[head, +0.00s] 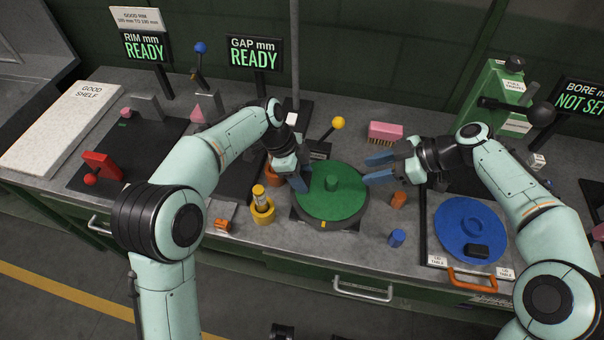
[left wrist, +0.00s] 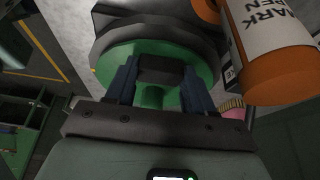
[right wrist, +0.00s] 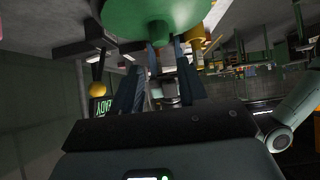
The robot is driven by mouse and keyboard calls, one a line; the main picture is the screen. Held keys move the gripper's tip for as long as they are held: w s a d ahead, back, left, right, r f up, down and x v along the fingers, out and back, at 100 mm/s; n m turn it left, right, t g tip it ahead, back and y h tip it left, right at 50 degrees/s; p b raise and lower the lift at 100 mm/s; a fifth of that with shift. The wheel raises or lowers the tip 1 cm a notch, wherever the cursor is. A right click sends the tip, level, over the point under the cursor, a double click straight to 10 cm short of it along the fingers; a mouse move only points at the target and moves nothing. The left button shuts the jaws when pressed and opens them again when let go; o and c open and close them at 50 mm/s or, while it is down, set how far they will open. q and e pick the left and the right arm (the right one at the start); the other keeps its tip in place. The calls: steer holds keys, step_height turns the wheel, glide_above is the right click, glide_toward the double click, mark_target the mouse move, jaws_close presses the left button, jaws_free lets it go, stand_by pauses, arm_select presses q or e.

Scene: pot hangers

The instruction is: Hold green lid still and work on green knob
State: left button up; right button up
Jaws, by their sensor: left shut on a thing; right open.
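The green lid (head: 345,207) lies flat on a dark round stand at the middle of the bench. The green knob (head: 332,183) stands upright at its centre. My left gripper (head: 299,182) is at the lid's left edge. In the left wrist view its fingers (left wrist: 160,85) are closed around a dark block (left wrist: 160,70) on the lid's edge. My right gripper (head: 372,169) is open and empty, with its blue fingers level with the lid's right side. In the right wrist view the knob (right wrist: 158,32) shows beyond the fingers (right wrist: 158,80), apart from them.
A yellow holder (head: 262,212) and an orange-capped marker pen (left wrist: 265,45) are left of the lid. A blue cylinder (head: 397,238) and an orange piece (head: 398,200) stand to its right. A blue lid (head: 455,225) lies further right. A pink brush (head: 385,132) lies behind.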

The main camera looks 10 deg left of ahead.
steer(key=o, duration=0.3)
steer(key=r+m+g+h, duration=0.1)
steer(key=m+h, duration=0.8)
glide_above(332, 179)
steer(key=shift+d+r, duration=0.15)
steer(key=shift+d, duration=0.3)
steer(key=shift+a+r+m+t+h, duration=0.45)
steer(key=shift+r+m+h, duration=0.2)
steer(key=shift+m, duration=0.45)
steer(key=shift+f, duration=4.45)
steer(key=shift+m, duration=0.3)
